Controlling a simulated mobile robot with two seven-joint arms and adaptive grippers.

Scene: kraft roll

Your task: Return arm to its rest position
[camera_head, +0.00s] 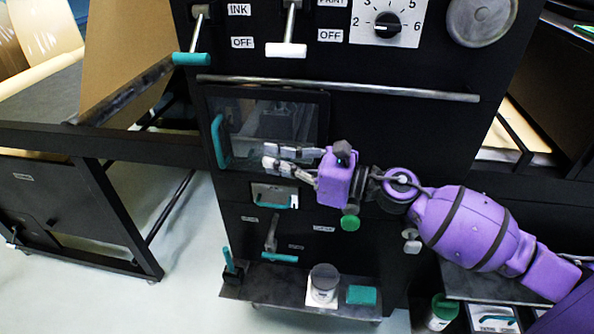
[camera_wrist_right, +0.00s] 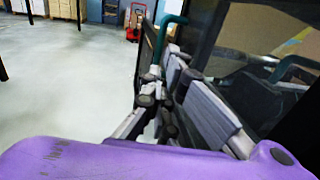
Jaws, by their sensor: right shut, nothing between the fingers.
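My right arm (camera_head: 470,230) is purple and comes in from the lower right, stretched leftward across the black machine front. My right gripper (camera_head: 276,158) is shut and empty, in front of the lower part of a dark glazed door (camera_head: 285,105). Its fingers also show in the wrist view (camera_wrist_right: 172,95). The door's teal handle (camera_head: 220,142) is left of the fingertips, apart from them in the head view. In the wrist view the handle (camera_wrist_right: 160,40) shows beyond the fingers. My left gripper is not in view.
A long metal bar (camera_head: 340,88) runs above the door. Two levers, one teal (camera_head: 191,58) and one white (camera_head: 286,49), hang higher up. A small shelf (camera_head: 262,283) below carries a jar (camera_head: 323,283) and a teal block (camera_head: 361,295). The floor (camera_head: 110,290) at left is clear.

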